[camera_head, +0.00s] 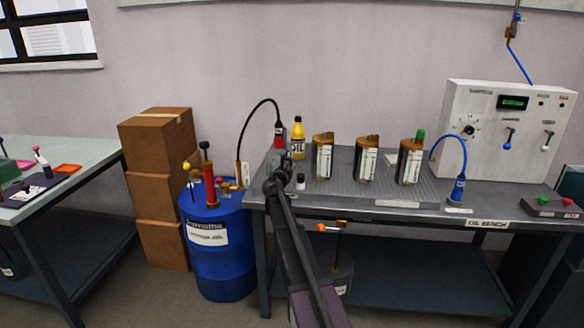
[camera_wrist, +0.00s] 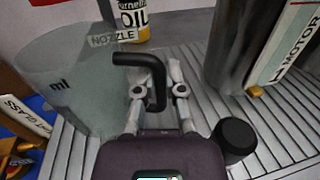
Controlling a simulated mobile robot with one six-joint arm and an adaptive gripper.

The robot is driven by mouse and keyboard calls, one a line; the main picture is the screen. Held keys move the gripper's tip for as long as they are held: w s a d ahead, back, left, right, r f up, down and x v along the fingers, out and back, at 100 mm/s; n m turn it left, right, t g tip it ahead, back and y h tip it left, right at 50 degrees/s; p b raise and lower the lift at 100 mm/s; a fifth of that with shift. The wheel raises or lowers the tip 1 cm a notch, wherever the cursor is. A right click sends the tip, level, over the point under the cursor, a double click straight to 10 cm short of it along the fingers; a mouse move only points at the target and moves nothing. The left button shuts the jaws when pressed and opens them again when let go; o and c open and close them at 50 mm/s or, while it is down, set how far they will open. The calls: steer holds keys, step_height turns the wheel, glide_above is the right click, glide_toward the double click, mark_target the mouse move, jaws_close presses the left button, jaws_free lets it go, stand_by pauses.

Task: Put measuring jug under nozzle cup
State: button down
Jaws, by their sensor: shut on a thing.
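The clear measuring jug (camera_wrist: 60,85), marked "ml", stands out at the left of the wrist view. Its black handle (camera_wrist: 147,72) lies between the fingertips of my gripper (camera_wrist: 157,92), which is shut on it. In the head view my gripper (camera_head: 280,180) is over the left end of the bench; the jug is hard to make out there. A red and dark nozzle cup (camera_head: 280,134) at the end of a black hose is just beyond my gripper. A "NOZZLE" label (camera_wrist: 113,38) shows behind the jug's rim. I cannot tell whether the jug touches the bench.
A yellow oil bottle (camera_head: 298,140) stands behind, right of the nozzle cup. A small black-topped item (camera_head: 300,181) is close right of my gripper. Several motor canisters (camera_head: 323,158) stand further right on the ribbed bench (camera_head: 345,196). A blue drum (camera_head: 216,262) stands left of the bench.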

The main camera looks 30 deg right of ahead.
steer(key=shift+f, duration=0.2)
steer(key=c, duration=0.7)
jaws_free()
steer(key=shift+c, duration=0.2)
steer(key=shift+r, duration=0.15)
steer(key=shift+r, duration=0.15)
steer(key=v, duration=1.2)
